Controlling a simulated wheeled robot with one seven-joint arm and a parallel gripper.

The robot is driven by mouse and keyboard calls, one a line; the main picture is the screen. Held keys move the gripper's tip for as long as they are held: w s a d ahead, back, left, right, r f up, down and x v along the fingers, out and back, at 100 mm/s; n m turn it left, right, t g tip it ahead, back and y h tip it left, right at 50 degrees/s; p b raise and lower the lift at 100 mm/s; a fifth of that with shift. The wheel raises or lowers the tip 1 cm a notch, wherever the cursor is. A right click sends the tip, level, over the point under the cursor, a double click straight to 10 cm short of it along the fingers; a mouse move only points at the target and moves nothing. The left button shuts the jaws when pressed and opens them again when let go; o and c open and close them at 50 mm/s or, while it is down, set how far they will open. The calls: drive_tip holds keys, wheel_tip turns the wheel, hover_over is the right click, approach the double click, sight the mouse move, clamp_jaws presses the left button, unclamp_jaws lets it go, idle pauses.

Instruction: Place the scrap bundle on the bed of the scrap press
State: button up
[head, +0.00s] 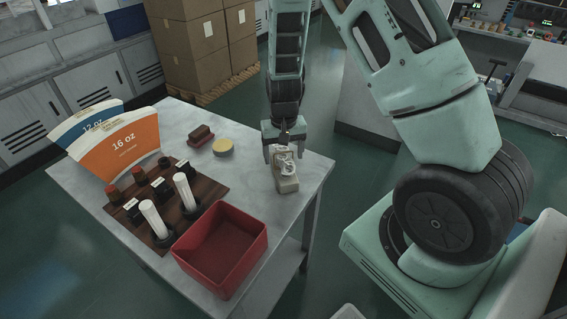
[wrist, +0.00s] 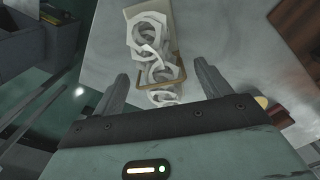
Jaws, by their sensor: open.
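The scrap bundle (head: 286,168), a stack of pale cut-out scraps with ring-shaped openings, sits at a small beige box-like holder (head: 287,186) near the table's right edge. In the wrist view the bundle (wrist: 152,45) shows clearly, with the holder's tan rim (wrist: 177,44) around part of it. My gripper (head: 284,150) is just above and behind the bundle, pointing down. In the wrist view my gripper (wrist: 162,80) has its fingers apart, with the lower scraps between them and no visible grip. I cannot clearly identify the scrap press in either view.
A red open bin (head: 222,248) stands at the table's front. A dark wooden board (head: 207,190) with white rods and small pieces lies left of it. Orange (head: 125,146) and blue fan-shaped cards stand at the left. A yellow disc (head: 223,147) lies near the back. Cardboard boxes stand behind.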

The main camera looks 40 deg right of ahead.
sight(283, 166)
drive_tip(key=c, duration=1.2)
drive_tip(key=shift+c, duration=0.2)
drive_tip(key=shift+r, duration=0.1)
wheel_tip(283, 166, up, 10)
